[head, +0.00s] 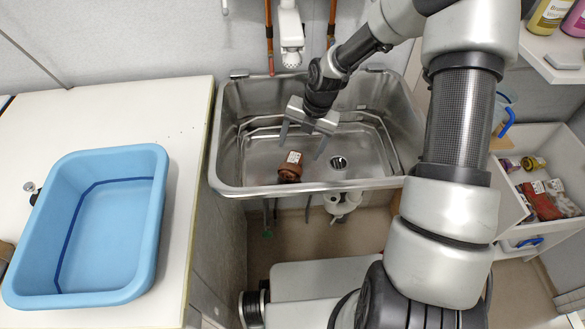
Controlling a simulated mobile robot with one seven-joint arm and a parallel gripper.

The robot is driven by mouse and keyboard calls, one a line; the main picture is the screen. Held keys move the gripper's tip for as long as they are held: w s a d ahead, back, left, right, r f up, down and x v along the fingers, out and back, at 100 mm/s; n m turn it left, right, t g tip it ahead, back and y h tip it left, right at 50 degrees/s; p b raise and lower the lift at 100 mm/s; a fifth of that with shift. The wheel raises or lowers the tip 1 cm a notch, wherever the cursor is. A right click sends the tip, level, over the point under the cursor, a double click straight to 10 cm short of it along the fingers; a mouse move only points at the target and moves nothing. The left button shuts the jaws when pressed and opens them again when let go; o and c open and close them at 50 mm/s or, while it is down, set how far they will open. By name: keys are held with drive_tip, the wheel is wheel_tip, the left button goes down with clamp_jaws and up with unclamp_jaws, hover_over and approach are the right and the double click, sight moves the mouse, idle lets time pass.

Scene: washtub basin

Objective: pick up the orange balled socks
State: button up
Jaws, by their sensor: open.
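The orange balled socks (288,173) show as a small rust-orange bundle with a white label, lying on the floor of the metal sink basin near its front wall. My gripper (301,150) points down over the basin, its two fingers spread wide and empty. In the head view its fingertips are just above the socks, one to the left and one to the right. The fingers do not appear to touch the bundle; their exact height over it cannot be told from this one view.
The steel sink (228,191) has raised walls around the socks and a drain (338,162) to their right. A blue tub (152,230) stands empty on the white counter (185,130) at left. An open drawer (509,205) at right holds several small items.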

sight(295, 160)
drive_tip(key=b+x, duration=0.2)
drive_tip(key=x, duration=0.6)
drive_tip(key=shift+f, duration=0.1)
drive_tip(key=c, duration=1.2)
drive_tip(key=shift+c, duration=0.2)
